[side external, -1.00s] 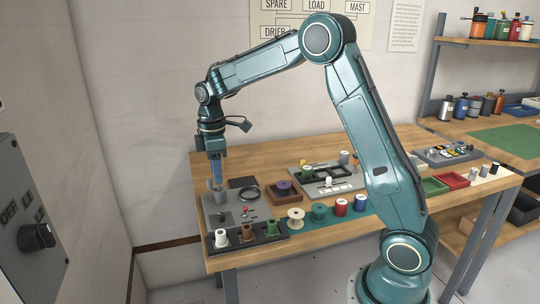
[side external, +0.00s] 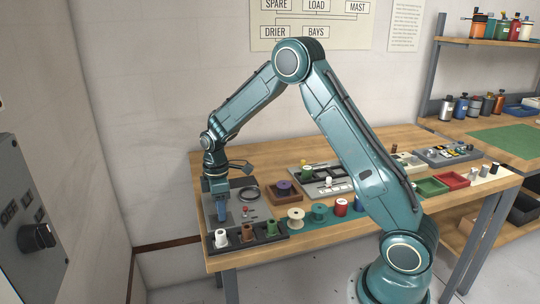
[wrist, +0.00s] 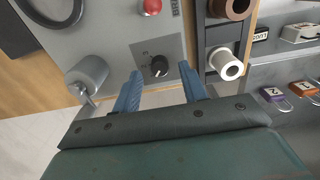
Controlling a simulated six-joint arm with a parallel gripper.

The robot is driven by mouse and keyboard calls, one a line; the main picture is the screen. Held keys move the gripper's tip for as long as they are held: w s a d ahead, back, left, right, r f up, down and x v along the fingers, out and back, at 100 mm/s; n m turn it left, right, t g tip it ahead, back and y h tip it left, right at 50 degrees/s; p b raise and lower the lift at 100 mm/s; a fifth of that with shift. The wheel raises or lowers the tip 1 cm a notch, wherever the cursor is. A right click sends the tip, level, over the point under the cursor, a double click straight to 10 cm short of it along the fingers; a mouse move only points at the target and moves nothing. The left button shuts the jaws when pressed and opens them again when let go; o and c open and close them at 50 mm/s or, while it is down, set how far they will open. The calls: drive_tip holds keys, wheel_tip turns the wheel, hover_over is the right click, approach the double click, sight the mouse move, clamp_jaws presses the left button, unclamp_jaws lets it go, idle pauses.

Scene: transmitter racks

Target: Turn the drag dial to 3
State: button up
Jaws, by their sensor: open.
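The drag dial (wrist: 159,66) is a small black knob on a dark square plate in the wrist view. In the side view my gripper (side external: 221,212) points down, low over the left end of the grey panel (side external: 243,195). The dial is hidden there.
A grey cylinder with a small crank (wrist: 88,74) stands left of the dial, and a red knob (wrist: 152,6) lies beyond it. A white spool (wrist: 226,64) and a brown spool (wrist: 230,8) sit in a tray close on the right.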

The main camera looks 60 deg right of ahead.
drive_tip(key=shift+f, duration=0.9)
clamp_jaws()
